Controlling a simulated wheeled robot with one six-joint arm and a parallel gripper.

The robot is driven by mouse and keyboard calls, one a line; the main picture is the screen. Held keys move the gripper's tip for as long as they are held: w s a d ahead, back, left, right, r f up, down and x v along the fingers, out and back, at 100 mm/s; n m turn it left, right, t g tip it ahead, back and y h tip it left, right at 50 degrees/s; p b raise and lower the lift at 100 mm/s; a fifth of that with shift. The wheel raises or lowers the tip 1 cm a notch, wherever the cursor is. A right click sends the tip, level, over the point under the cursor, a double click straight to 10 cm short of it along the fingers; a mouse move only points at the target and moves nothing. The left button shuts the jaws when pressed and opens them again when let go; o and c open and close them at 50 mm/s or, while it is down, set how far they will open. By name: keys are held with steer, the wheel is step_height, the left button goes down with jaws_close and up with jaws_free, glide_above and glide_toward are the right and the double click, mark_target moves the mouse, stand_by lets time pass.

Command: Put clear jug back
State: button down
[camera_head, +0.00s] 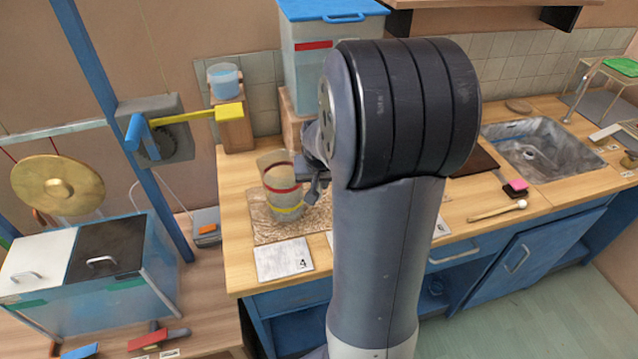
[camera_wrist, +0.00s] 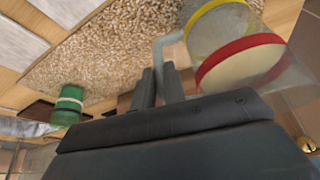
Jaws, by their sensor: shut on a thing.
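The clear jug (camera_head: 281,192) has a red band and a yellow band and looks upright over the speckled brown mat (camera_head: 262,228) on the wooden counter. I cannot tell whether its base touches the mat. In the wrist view the jug (camera_wrist: 238,40) fills the upper right, with its pale handle (camera_wrist: 163,45) running to my fingers. My gripper (camera_wrist: 161,84) is shut on that handle. In the head view my gripper (camera_head: 314,182) is at the jug's right side, partly hidden by my arm. The mat's right part is also hidden there.
A white card marked 4 (camera_head: 284,260) lies in front of the mat. Behind stand a blue-lidded tank (camera_head: 305,60) and a small bucket (camera_head: 224,82) on a wooden block (camera_head: 235,133). A yellow lever (camera_head: 229,112) reaches in from the left. A green cylinder (camera_wrist: 68,105) shows in the wrist view.

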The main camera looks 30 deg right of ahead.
steer(key=shift+f, duration=0.35)
steer(key=shift+f, duration=0.2)
steer(key=c, duration=1.5)
jaws_free()
steer(key=shift+o, duration=0.2)
steer(key=shift+r, duration=0.15)
steer(key=shift+s+r, duration=0.15)
steer(key=shift+r, duration=0.4)
steer(key=v, duration=1.1)
steer(key=shift+s, duration=0.1)
